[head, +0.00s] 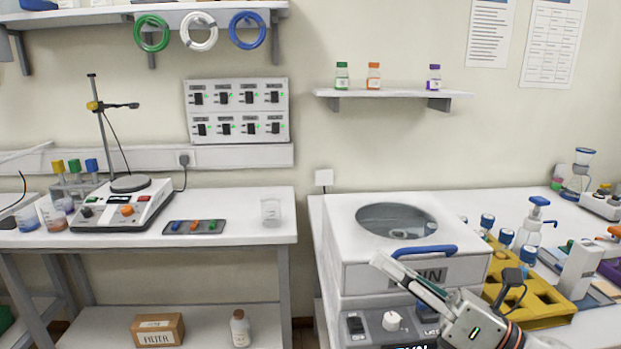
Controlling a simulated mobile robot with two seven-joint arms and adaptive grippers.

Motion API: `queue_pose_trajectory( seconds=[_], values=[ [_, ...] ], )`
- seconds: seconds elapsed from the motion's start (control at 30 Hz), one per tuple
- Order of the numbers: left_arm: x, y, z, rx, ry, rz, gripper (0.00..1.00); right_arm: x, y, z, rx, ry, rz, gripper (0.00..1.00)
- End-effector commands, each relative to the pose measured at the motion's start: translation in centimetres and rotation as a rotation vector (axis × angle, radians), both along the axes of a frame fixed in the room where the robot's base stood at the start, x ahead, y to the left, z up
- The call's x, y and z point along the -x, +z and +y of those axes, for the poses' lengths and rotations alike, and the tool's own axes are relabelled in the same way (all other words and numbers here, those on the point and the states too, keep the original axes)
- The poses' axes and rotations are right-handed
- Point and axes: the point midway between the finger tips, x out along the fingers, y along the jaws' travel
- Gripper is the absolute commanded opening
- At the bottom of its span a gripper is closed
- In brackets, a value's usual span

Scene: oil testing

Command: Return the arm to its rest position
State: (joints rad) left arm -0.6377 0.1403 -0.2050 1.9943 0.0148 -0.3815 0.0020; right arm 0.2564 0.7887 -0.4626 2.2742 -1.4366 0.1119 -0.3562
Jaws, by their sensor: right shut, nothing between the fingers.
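My right gripper (384,263) comes in from the bottom right. Its fingers are shut and empty, pointing up and left. In the picture they lie across the front of a white box-shaped machine (345,239), just below its blue handle (424,251). I cannot tell whether the fingertips touch the machine. The machine has a round chamber (397,220) on top and a knob (392,321) on its lower front. My gripper hides part of the machine's front label and panel. My left gripper is not in view.
A yellow rack (545,305) with empty square openings and several blue-capped vials stands close to my right arm. A spray-type bottle (529,228) is behind it. The left bench (240,231) holds a hotplate (124,205) and a glass beaker (271,211). A gap separates the benches.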

Motion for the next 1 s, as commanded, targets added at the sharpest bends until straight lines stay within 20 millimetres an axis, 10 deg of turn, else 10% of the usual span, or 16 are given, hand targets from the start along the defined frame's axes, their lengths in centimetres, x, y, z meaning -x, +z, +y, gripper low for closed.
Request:
queue_pose_trajectory(
  seconds=[0.27, 0.5, 0.7, 1.0],
  values=[
    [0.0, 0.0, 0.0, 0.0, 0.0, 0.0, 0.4, -2.4, -2.1, -10.4, -0.719, -0.33, 0.353, 0.0],
    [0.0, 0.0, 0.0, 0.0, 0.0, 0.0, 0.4, -0.1, -14.9, -20.0, -1.149, -0.746, 0.721, 0.0],
    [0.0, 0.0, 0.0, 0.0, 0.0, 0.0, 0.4, 5.7, -24.9, -23.5, -1.326, -1.049, 0.975, 0.0],
    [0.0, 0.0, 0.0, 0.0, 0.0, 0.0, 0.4, 12.7, -32.2, -24.5, -1.406, -1.306, 1.187, 0.0]
  ],
)
